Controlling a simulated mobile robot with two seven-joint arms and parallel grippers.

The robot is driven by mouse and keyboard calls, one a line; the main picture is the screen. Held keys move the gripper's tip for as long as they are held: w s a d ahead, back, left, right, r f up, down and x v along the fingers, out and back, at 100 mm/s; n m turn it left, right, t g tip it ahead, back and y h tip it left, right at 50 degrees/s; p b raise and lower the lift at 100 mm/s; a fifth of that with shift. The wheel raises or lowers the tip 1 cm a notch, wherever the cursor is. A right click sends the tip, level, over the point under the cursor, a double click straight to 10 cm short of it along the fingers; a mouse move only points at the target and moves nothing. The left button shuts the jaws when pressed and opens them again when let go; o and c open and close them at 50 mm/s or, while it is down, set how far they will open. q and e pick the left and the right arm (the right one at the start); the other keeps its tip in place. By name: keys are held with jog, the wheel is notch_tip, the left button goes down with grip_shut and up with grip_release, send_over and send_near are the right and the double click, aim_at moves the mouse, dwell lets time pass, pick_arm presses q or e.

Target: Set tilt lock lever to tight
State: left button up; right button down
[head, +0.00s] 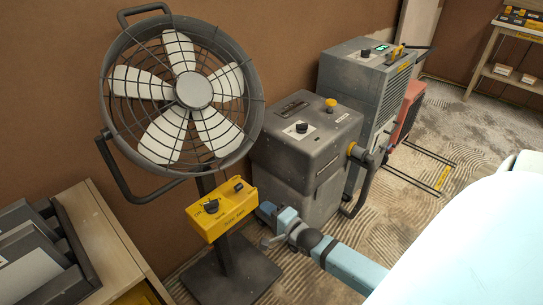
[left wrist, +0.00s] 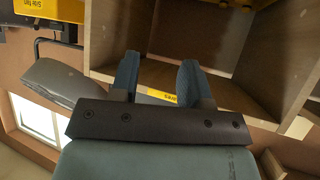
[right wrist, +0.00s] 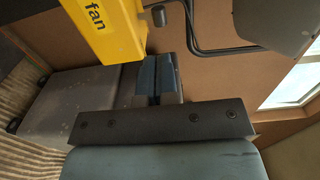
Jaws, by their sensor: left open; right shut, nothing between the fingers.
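The fan (head: 193,90) stands on a dark post, its round cage tipped slightly upward. A yellow control box (head: 222,217) on the post has a black knob (head: 211,206) and a smaller dark control on top. I cannot make out which part is the tilt lock lever or its setting. My right gripper (head: 266,211) is shut and empty, just right of the yellow box. In the right wrist view the box (right wrist: 108,30) is close beside its fingers, with a dark round knob (right wrist: 158,15) at its edge. My left gripper (left wrist: 158,68) is open and empty, out of the head view.
A grey machine (head: 308,150) with a hose stands right of the fan, and a taller grey unit (head: 362,85) behind it. A wooden cabinet (head: 100,235) with dark trays is at the left. Wooden shelving (left wrist: 205,28) faces my left gripper.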

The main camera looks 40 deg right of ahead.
aim_at(238, 189)
jog(key=w, duration=0.6)
jog(key=w+b, duration=0.1)
jog(key=w, duration=0.2)
jog(key=shift+a+f, duration=0.1)
jog(key=shift+a, duration=0.25)
pick_arm(q)
jog(key=shift+w+d+r, duration=0.1)
jog(key=shift+d, duration=0.05)
pick_arm(e)
jog(key=shift+w, duration=0.2)
